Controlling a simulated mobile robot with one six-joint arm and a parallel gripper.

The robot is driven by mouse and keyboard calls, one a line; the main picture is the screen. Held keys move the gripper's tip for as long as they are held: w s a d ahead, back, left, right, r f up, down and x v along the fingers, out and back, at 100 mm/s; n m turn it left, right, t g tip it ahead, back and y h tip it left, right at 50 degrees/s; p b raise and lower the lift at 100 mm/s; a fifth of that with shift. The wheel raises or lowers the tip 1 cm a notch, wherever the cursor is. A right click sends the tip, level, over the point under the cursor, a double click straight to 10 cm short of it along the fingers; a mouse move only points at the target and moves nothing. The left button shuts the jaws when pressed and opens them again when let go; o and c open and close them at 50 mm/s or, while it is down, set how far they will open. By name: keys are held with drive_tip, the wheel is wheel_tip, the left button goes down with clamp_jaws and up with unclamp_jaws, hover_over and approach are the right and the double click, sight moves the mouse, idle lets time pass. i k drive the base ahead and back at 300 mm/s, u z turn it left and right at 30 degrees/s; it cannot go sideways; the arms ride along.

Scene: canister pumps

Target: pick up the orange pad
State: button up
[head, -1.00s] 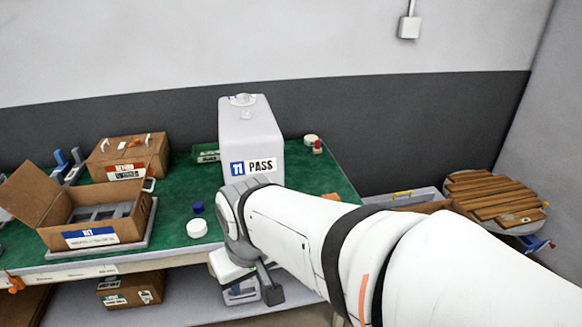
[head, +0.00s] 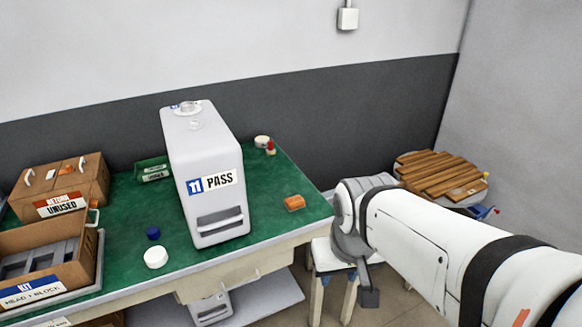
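The orange pad (head: 294,203) is a small block lying on the green bench top, near its front right corner, right of the white PASS canister unit (head: 200,150). It stands clear of other things. My arm comes in from the lower right, and its wrist is to the right of the pad, beyond the bench's right end. A dark part at the end of my arm, seemingly my gripper (head: 368,297), hangs below the wrist, apart from the pad. Its fingers cannot be made out, and I see nothing held.
A white cap (head: 155,257) and a blue cap (head: 153,233) lie left of the unit. A kit box (head: 85,262) and an UNUSED box (head: 85,188) stand at the left. A stool (head: 330,258) stands beside the bench. A round slatted wooden top (head: 440,175) is at the right.

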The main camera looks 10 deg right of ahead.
sight(296, 202)
drive_tip(key=u, duration=0.05)
drive_tip(key=i, duration=1)
drive_tip(key=z, duration=0.1)
